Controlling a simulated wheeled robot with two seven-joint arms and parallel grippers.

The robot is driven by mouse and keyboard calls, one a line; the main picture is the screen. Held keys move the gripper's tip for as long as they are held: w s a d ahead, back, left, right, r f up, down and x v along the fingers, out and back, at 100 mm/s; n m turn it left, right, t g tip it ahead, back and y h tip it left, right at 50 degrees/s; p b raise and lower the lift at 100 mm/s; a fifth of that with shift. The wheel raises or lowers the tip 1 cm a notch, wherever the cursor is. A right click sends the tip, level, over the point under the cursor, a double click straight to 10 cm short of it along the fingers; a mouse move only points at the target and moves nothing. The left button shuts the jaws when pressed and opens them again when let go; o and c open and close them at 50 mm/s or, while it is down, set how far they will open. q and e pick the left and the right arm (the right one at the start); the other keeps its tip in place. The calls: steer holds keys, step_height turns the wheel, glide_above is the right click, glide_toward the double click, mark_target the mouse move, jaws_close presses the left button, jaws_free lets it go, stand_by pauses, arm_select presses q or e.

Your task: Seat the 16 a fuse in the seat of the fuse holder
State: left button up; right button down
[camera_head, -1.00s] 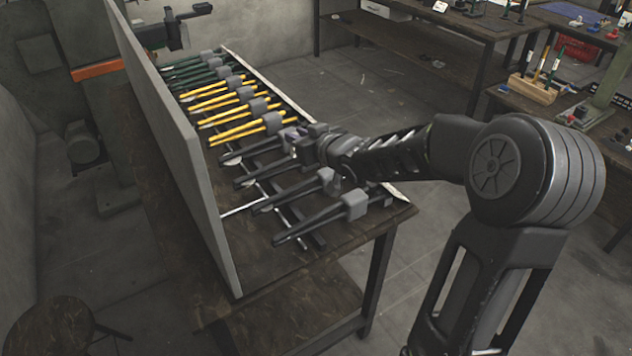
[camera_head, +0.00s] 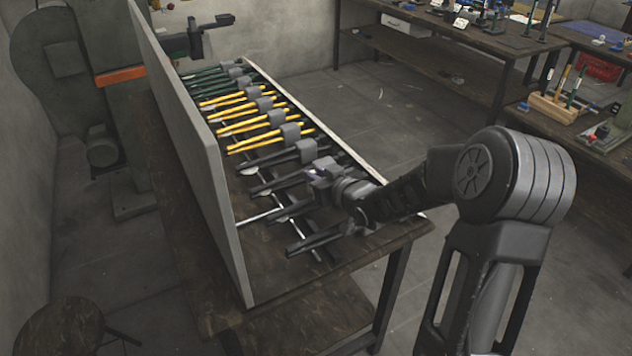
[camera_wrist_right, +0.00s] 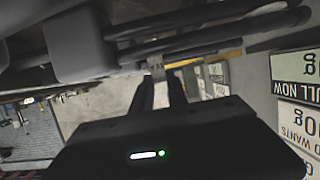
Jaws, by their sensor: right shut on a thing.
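My right gripper (camera_head: 320,173) is over the near part of a rack of hammers, among the dark-handled ones. In the right wrist view its two dark fingers (camera_wrist_right: 160,88) are close together on a small grey thing at their tips (camera_wrist_right: 157,67). The thing is too small and dim to tell whether it is the 16 A fuse. Dark hammer handles (camera_wrist_right: 190,42) pass close beyond the fingertips. I cannot make out a fuse holder or its seat in either view. My left gripper is not in view.
The hammers have yellow (camera_head: 250,127), green and dark handles; they lie on a table with a tall grey board (camera_head: 185,140) along its left. White labels (camera_wrist_right: 297,75) show in the wrist view. Benches (camera_head: 440,50) stand at the back right. A stool (camera_head: 65,330) stands front left.

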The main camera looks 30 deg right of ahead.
steer(key=shift+f, duration=1.05)
steer(key=shift+f, duration=0.15)
steer(key=c, duration=1.6)
jaws_free()
steer(key=shift+r, duration=0.3)
steer(key=v, duration=1.2)
steer(key=shift+f, duration=0.15)
